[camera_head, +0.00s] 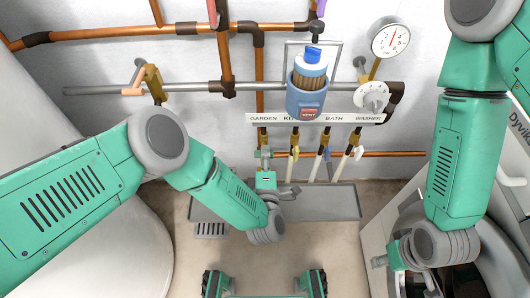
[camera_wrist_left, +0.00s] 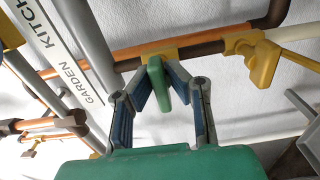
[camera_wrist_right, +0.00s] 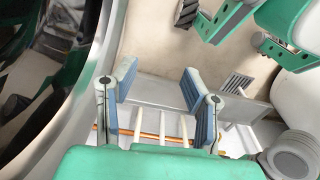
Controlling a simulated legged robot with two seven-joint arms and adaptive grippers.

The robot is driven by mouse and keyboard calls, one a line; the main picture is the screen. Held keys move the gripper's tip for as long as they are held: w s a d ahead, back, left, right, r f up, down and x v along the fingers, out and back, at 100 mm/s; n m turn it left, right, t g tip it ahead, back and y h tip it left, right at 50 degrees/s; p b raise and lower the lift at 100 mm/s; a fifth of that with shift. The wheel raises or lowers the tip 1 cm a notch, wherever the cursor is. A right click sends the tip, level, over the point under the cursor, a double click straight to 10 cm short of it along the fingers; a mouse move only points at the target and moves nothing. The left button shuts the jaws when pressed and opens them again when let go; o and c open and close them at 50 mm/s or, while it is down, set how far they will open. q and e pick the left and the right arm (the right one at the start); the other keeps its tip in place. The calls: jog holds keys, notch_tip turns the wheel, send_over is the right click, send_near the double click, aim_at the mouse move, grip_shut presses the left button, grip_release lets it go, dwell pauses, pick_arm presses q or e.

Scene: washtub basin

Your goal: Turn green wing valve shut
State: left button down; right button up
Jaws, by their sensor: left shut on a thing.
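The green wing valve (camera_wrist_left: 158,84) is a flat green handle on a brass-yellow body, on the pipe below the GARDEN label (camera_head: 264,118). My left gripper (camera_wrist_left: 160,92) has its two fingers closed around the handle, one on each side; the handle points toward the wrist camera. In the head view, my left gripper (camera_head: 264,156) is at the leftmost of the row of valves and mostly hides the green handle. My right gripper (camera_wrist_right: 158,88) is open and empty, low at the right, in front of the white machine, away from the valves.
Neighbouring valves, including a yellow one (camera_head: 294,152), stand close to the right. A grey trough (camera_head: 320,203) lies below. A blue canister (camera_head: 307,88), a gauge (camera_head: 390,38) and a white dial (camera_head: 373,98) are above. A white washing machine (camera_head: 512,172) stands at the right.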

pick_arm(q)
jog(key=shift+s+d+f, duration=0.2)
jog(key=shift+d, duration=0.05)
jog(key=c, duration=1.8)
grip_release()
jog(key=shift+o, duration=1)
jog(key=shift+w, duration=0.1)
jog(key=s, duration=0.7)
jog(key=shift+s, duration=0.25)
